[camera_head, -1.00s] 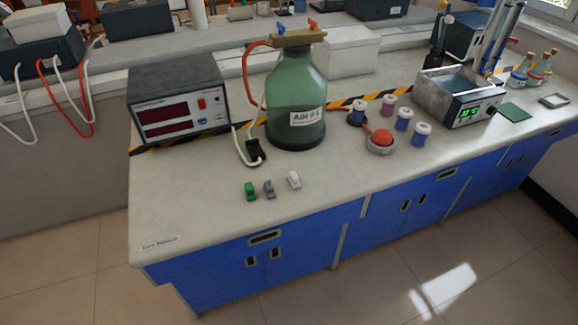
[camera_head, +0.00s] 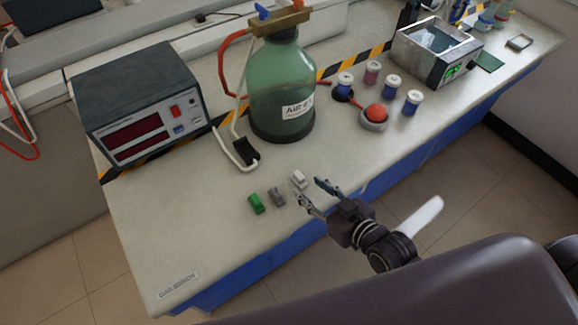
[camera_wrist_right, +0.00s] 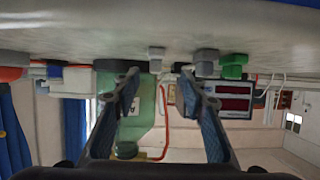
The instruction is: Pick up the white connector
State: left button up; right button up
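The white connector (camera_head: 299,180) lies on the pale bench top, the rightmost of three small connectors in a row. It also shows in the right wrist view (camera_wrist_right: 157,55), ahead of and between the fingers. That view is upside down. The grey connector (camera_head: 277,196) and green connector (camera_head: 256,204) lie to its left. My right gripper (camera_head: 310,191) is open and empty, its fingers spread on the near right side of the white connector. In the right wrist view my gripper (camera_wrist_right: 160,75) has a clear gap between its tips. Contact with the connector cannot be told. My left gripper is not in view.
A green bottle (camera_head: 282,85) and a black plug (camera_head: 245,151) stand behind the connectors. A meter box (camera_head: 140,105) is at the left. A red-topped round button (camera_head: 375,115) and several small jars stand to the right.

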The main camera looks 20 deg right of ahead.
aim_at(303, 180)
jog(key=shift+w+a, duration=0.3)
jog(key=shift+w, duration=0.25)
jog(key=shift+w+f+p, duration=0.2)
jog(key=shift+w, duration=0.25)
jog(key=shift+w+f+p, duration=0.2)
jog(key=shift+w, duration=0.25)
jog(key=x, duration=0.3)
jog(key=shift+w+f, duration=0.2)
jog(key=shift+w, duration=0.05)
jog(key=shift+w+a, duration=0.1)
jog(key=shift+w, duration=0.05)
jog(key=shift+f, duration=0.1)
jog(key=shift+c, duration=0.4)
jog(key=c, duration=0.8)
jog(key=shift+c, duration=0.7)
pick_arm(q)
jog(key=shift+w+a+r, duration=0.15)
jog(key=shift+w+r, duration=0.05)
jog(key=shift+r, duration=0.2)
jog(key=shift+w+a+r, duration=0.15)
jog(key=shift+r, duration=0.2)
